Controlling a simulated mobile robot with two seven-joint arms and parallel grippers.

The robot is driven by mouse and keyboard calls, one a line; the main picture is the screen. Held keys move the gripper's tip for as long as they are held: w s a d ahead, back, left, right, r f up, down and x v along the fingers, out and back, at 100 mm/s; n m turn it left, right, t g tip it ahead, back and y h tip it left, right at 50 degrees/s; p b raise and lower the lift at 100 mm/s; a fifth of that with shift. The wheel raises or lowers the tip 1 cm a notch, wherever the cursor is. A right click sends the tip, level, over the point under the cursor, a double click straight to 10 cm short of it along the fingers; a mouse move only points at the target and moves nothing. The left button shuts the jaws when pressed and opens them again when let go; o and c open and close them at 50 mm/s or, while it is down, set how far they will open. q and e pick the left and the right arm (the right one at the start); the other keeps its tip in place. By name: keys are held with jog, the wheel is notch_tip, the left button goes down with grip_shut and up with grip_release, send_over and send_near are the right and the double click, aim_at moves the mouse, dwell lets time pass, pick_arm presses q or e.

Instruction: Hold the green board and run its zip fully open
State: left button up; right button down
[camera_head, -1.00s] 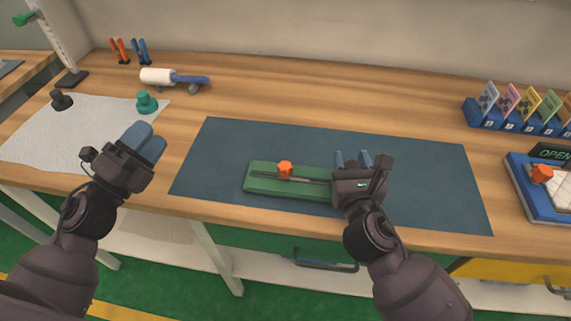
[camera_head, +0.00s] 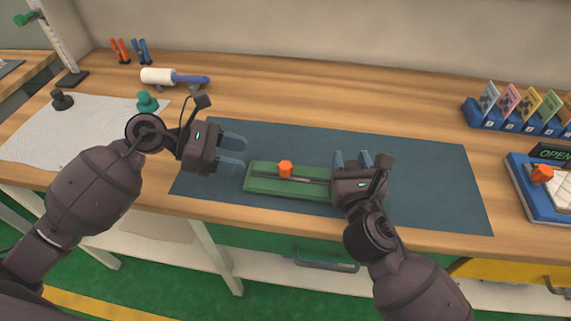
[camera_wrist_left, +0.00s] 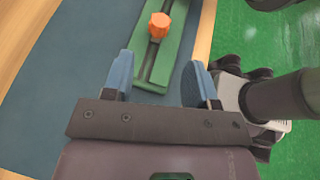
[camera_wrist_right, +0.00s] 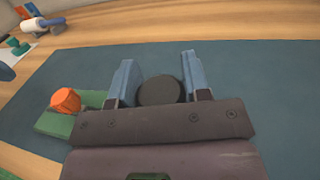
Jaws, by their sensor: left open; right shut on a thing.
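The green board (camera_head: 290,188) lies on the dark mat with a dark zip track along it. The orange zip pull (camera_head: 286,169) stands on the track, left of its middle. My right gripper (camera_head: 360,158) is at the board's right end. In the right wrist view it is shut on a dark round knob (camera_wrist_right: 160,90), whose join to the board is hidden. My left gripper (camera_head: 243,154) is open and empty just off the board's left end, its fingers pointing right. In the left wrist view the orange pull (camera_wrist_left: 159,25) is beyond the open fingers.
The dark mat (camera_head: 420,190) is clear around the board. A white cloth (camera_head: 50,140) with a black and a teal knob lies left. A lint roller (camera_head: 160,76) is at the back. A card rack (camera_head: 510,123) and a blue tray (camera_head: 530,200) stand right.

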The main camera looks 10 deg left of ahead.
aim_at(282, 165)
pick_arm(q)
jog(key=x, duration=1.1)
jog(key=shift+r, duration=0.1)
grip_shut()
